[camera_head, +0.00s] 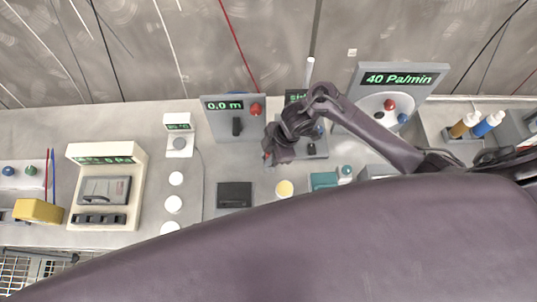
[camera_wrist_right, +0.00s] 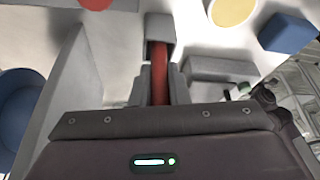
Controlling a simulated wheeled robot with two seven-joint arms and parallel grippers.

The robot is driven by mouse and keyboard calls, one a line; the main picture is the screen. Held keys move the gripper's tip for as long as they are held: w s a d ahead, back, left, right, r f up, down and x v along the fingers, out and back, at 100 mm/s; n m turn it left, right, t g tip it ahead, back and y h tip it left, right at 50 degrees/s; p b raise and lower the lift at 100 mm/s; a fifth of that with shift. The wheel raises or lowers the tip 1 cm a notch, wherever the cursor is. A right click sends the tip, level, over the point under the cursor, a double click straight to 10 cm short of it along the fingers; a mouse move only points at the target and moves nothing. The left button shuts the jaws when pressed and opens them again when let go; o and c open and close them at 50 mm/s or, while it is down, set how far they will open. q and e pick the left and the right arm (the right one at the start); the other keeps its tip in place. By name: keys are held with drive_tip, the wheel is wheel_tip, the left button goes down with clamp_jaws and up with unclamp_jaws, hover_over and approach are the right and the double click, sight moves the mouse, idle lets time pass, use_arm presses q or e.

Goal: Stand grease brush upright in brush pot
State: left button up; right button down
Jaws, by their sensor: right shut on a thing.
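My right gripper (camera_head: 273,153) is over the middle of the bench, in front of the grey panels. In the right wrist view its jaws (camera_wrist_right: 160,85) are shut on a thin red shaft, which I take to be the grease brush (camera_wrist_right: 160,72). A small grey block sits at the shaft's far end. In the head view only a speck of red shows at the gripper, so the brush's tilt is unclear. A yellow box (camera_head: 38,211) at the far left has a red and a blue stick rising by it. I cannot tell for sure which thing is the brush pot. My left gripper is not in view.
A cream instrument (camera_head: 138,185) stands right of the yellow box. Round white pieces (camera_head: 173,204), a dark pad (camera_head: 235,195) and a yellow disc (camera_head: 284,188) lie mid-bench. Display panels (camera_head: 233,105) line the back. Bottles (camera_head: 488,123) stand at right. My dark arm hides the front.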

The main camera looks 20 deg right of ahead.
drive_tip(key=shift+f, duration=0.15)
drive_tip(key=c, duration=1.4)
unclamp_jaws()
drive_tip(key=p+v, duration=0.1)
drive_tip(key=v, duration=1.1)
drive_tip(key=shift+r, duration=0.25)
